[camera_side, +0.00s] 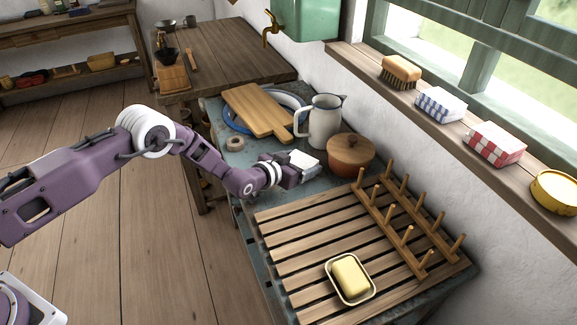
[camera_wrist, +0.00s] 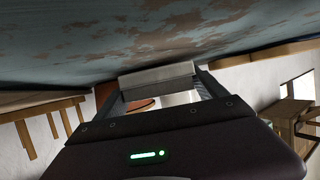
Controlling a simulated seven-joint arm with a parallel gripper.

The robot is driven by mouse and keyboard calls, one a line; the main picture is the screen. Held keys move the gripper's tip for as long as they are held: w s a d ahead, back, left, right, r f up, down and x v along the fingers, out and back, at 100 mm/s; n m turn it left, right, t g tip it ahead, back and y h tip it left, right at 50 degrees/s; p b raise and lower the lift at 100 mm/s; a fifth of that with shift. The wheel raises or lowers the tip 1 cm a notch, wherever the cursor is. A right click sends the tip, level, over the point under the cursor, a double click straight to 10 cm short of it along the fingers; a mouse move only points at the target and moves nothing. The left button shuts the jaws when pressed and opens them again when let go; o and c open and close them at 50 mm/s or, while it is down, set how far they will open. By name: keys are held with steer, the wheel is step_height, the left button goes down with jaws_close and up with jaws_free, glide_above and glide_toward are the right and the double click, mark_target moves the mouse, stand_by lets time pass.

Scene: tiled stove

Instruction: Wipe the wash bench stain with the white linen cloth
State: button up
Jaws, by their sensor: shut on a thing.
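Brown patches (camera_wrist: 185,22) mark the bench top in that view; I cannot tell which is the stain and which is worn paint. The bench under my gripper is hidden in the side view.
The white jug (camera_side: 324,122) stands just behind my gripper and the brown pot (camera_side: 350,155) just right. A cutting board (camera_side: 258,108) and a tan ring (camera_side: 235,142) lie farther back.

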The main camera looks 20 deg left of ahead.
mark_target(301, 159)
steer(key=shift+d+f, duration=0.1)
steer(key=shift+f, duration=0.1)
steer(key=shift+w+r, duration=0.1)
steer(key=shift+r, duration=2.95)
steer(key=shift+r, duration=1.5)
